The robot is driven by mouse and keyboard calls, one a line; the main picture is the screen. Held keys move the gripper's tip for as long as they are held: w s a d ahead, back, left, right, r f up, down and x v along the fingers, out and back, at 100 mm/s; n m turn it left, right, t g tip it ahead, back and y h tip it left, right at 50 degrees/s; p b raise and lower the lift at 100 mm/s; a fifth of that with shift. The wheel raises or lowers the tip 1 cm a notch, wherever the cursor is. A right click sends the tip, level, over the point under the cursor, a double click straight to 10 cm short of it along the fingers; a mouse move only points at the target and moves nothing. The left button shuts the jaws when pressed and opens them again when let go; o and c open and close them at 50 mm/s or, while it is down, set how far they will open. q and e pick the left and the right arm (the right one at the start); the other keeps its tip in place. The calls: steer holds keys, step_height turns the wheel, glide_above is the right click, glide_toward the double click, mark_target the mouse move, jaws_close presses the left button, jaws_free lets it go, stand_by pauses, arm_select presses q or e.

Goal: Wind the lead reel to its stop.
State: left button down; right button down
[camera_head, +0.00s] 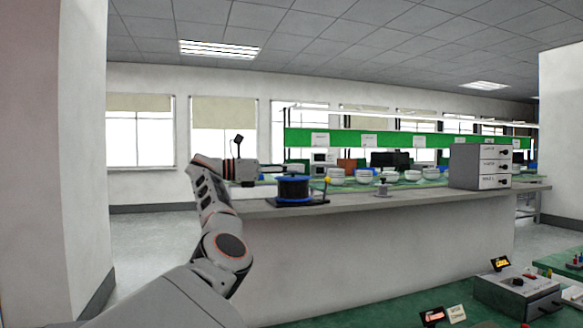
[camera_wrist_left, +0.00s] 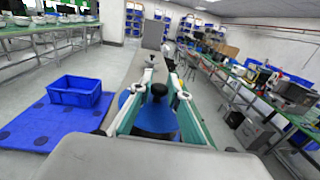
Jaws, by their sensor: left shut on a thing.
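The lead reel (camera_head: 293,188), blue-rimmed with a dark drum, stands on a dark base at the left end of the long grey bench. A small yellow ball (camera_head: 327,180) shows at its right side. In the left wrist view the blue disc of the reel (camera_wrist_left: 128,98) lies below my left gripper (camera_wrist_left: 159,92). Its two fingers stand on either side of a dark knob (camera_wrist_left: 158,89), and the gripper is shut on that knob. In the head view my left arm reaches in from the left, and its fingers near the reel are too small to make out. My right gripper is not in view.
A grey cabinet (camera_head: 480,166) stands on the bench's right part, with several white bowls behind. A grey box (camera_head: 517,293) sits on a green surface at lower right. A blue crate (camera_wrist_left: 75,92) rests on a blue floor mat (camera_wrist_left: 45,133).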

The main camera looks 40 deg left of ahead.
arm_select(q)
steer(key=shift+f+m+g+h, duration=0.15)
steer(key=shift+m+g+h, duration=0.15)
steer(key=shift+h, duration=0.3)
steer(key=c, duration=2)
jaws_free()
steer(key=shift+o, duration=0.2)
steer(key=shift+w, duration=0.1)
steer(key=v, duration=1.2)
steer(key=shift+d, duration=0.1)
